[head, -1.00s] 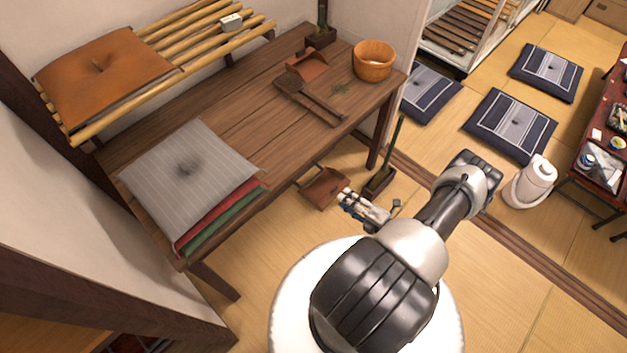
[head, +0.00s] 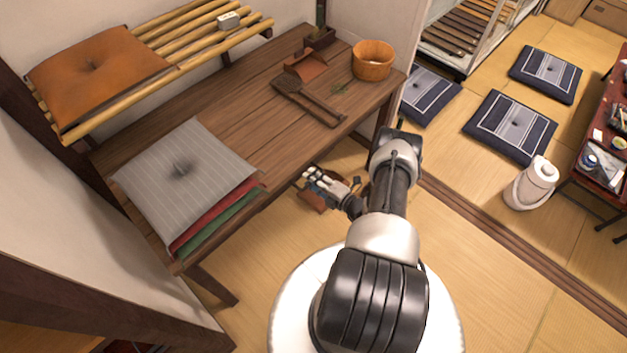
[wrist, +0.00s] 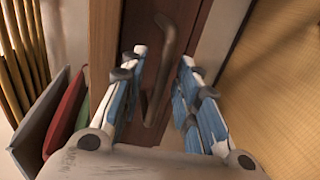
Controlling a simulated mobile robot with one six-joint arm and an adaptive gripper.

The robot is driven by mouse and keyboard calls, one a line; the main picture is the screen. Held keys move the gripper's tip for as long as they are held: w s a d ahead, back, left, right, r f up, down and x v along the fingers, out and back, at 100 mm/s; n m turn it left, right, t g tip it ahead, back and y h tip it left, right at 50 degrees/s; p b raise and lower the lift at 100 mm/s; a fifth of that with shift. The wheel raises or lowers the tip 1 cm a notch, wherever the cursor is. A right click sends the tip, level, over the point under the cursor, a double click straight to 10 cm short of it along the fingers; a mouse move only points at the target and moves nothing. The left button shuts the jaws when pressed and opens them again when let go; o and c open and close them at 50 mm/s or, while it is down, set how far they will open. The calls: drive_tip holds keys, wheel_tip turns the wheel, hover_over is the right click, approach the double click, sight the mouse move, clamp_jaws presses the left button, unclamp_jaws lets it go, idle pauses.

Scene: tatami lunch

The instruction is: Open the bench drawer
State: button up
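The wooden bench (head: 230,105) stands against the wall in the head view. Its drawer front (wrist: 138,20) shows as a dark reddish-brown panel in the wrist view, with a curved brown bar handle (wrist: 170,48) on it. My gripper (head: 310,176) is at the bench's front edge in the head view. In the wrist view my gripper (wrist: 160,70) is open, with one finger on each side of the handle and gaps between. I cannot tell how deep the handle sits between the fingers. The drawer front is hidden in the head view.
Grey (head: 185,170), red and green cushions are stacked on the bench's near end. A wooden bucket (head: 373,60), a brush (head: 310,103) and a dustpan (head: 305,68) lie farther along. Tatami in front is clear.

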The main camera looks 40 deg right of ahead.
drive_tip(key=shift+c, duration=0.5)
clamp_jaws()
